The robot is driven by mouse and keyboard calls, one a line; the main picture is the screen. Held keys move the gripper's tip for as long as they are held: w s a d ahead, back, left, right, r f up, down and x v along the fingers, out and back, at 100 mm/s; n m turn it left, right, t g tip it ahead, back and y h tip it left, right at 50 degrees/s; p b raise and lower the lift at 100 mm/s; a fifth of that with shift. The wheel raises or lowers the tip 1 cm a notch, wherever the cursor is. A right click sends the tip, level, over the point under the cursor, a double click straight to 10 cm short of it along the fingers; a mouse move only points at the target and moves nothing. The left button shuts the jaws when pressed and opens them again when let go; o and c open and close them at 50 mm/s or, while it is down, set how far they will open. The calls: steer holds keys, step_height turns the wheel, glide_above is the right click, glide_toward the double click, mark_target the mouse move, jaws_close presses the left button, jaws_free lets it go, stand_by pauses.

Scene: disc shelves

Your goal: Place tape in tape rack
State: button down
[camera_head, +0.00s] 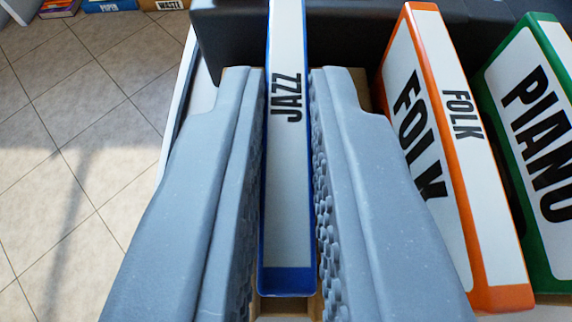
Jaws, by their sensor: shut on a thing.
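A blue-edged tape case with a white spine marked JAZZ (289,165) stands in the middle of the camera view. My gripper (288,100) is shut on it, with one grey textured finger on each side. The tape's far end reaches the top edge of the picture, and its sides are mostly hidden by the fingers. An orange tape marked FOLK (468,190) and a green tape marked PIANO (535,120) stand to the right, both leaning. A dark rack wall (345,40) runs behind the tapes. A light wooden strip shows under the JAZZ tape's near end.
Tiled floor (70,150) lies open at the left, beyond a pale edge. At the top left stand several small boxes, among them a blue one marked PAPER (108,6) and one marked WASTE (170,5). The FOLK tape is close to my right finger.

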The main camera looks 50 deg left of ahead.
steer(key=c, duration=1.5)
jaws_free()
steer(key=p+v, duration=0.4)
steer(key=v, duration=0.8)
